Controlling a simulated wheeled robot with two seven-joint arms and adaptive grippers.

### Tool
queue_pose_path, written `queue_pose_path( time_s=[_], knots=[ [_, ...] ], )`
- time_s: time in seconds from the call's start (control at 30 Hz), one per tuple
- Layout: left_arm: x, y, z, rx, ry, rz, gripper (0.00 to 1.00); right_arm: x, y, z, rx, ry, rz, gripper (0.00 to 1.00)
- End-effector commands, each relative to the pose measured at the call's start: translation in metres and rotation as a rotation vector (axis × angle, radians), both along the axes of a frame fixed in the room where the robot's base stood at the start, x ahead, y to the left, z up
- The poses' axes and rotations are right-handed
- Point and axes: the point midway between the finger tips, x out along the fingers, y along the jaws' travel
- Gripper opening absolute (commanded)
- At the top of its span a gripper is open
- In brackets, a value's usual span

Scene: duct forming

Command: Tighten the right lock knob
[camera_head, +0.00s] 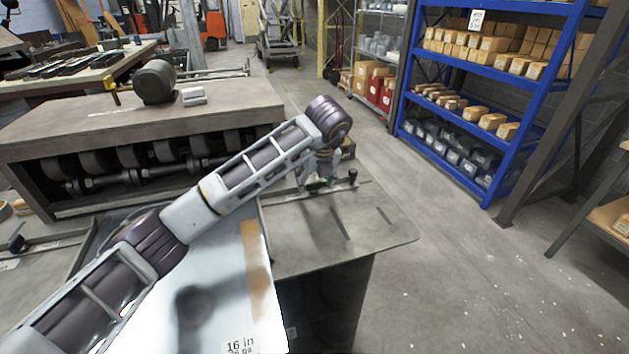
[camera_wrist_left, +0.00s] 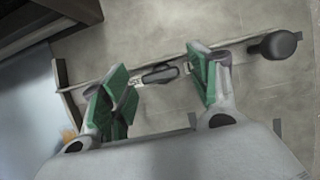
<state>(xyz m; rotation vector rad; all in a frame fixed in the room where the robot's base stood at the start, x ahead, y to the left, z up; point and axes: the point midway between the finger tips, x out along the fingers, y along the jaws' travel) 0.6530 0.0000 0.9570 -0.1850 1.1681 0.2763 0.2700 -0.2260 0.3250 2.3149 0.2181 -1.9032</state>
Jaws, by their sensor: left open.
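My left gripper (camera_head: 320,184) hangs over the right end of the metal table, at the guide bar (camera_head: 345,187). In the left wrist view the green-padded fingers of the gripper (camera_wrist_left: 160,82) are spread apart. A small dark lock knob (camera_wrist_left: 160,74) on the bar shows between them, with visible gaps to both pads. A black round knob (camera_wrist_left: 275,46) stands at the bar's right end, outside the fingers. The head view shows this round knob (camera_head: 352,176) just right of the gripper. My right gripper is not in view.
A sheet of metal (camera_head: 215,290) marked 16 in lies under my left arm. The roller machine (camera_head: 60,135) stands behind it. Another black knob (camera_head: 16,241) is at far left. The grey tabletop (camera_head: 385,235) right of the gripper is bare. Blue shelving (camera_head: 470,135) stands beyond open floor.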

Motion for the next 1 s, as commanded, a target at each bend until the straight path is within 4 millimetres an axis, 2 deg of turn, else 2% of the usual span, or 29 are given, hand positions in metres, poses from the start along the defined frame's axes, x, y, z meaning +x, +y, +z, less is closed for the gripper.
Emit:
queue_pose_path(
  time_s=[0.4, 0.73, 1.0],
  knots=[
    [0.0017, 0.0009, -0.0042, 0.001, 0.000, 0.000, 0.59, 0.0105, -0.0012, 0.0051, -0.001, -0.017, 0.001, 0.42],
    [0.0016, 0.0007, -0.0039, 0.000, 0.000, 0.000, 0.17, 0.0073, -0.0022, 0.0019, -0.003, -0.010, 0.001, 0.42],
    [0.0018, 0.0014, -0.0041, 0.000, -0.001, -0.034, 0.15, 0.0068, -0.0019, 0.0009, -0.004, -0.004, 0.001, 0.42]
  ],
)
